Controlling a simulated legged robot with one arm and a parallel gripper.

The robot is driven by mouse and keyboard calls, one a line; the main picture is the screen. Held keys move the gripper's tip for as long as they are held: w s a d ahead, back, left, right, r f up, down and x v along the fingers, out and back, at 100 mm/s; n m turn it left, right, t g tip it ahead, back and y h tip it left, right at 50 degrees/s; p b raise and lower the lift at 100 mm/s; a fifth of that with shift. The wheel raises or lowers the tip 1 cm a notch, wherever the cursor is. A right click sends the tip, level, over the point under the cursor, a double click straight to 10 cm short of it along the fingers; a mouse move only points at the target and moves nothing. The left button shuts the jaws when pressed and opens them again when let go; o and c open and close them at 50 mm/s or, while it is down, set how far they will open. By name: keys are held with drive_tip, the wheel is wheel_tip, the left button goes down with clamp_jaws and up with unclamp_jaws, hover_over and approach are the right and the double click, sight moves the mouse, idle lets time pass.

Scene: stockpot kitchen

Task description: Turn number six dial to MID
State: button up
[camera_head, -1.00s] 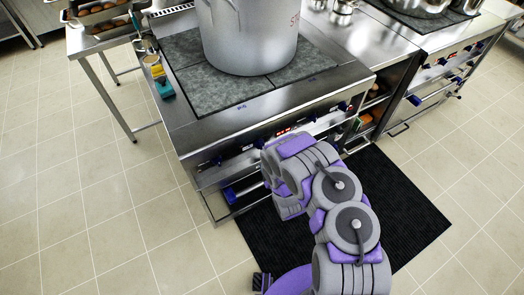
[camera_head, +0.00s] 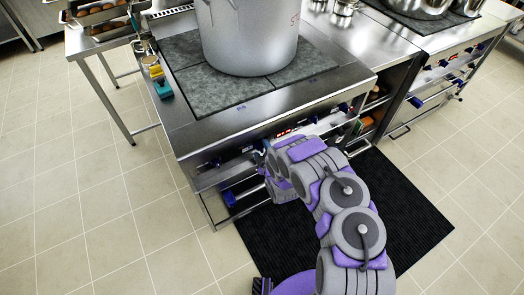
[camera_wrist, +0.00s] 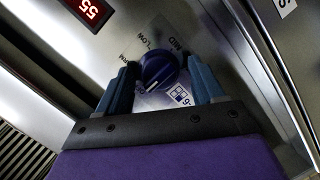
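In the wrist view a dark blue round dial (camera_wrist: 158,70) sits on a steel panel, with a pale mark near its lower edge. The labels LOW (camera_wrist: 144,42) and MID (camera_wrist: 173,44) are printed around its far side, and a small sign with a 6 (camera_wrist: 180,97) is just below it. My gripper (camera_wrist: 162,64) is open, with one blue finger on each side of the dial; small gaps seem to separate them. In the head view my gripper (camera_head: 268,152) is at the stove's front panel, where my arm partly hides the dials.
A red display (camera_wrist: 88,10) reading 55 is on the panel in the wrist view. A large stockpot (camera_head: 247,35) stands on the stove's dark plates (camera_head: 215,92). A blue-handled drawer (camera_head: 230,197) is below the panel. A black mat (camera_head: 405,205) lies on the floor.

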drive_tip(key=c, duration=1)
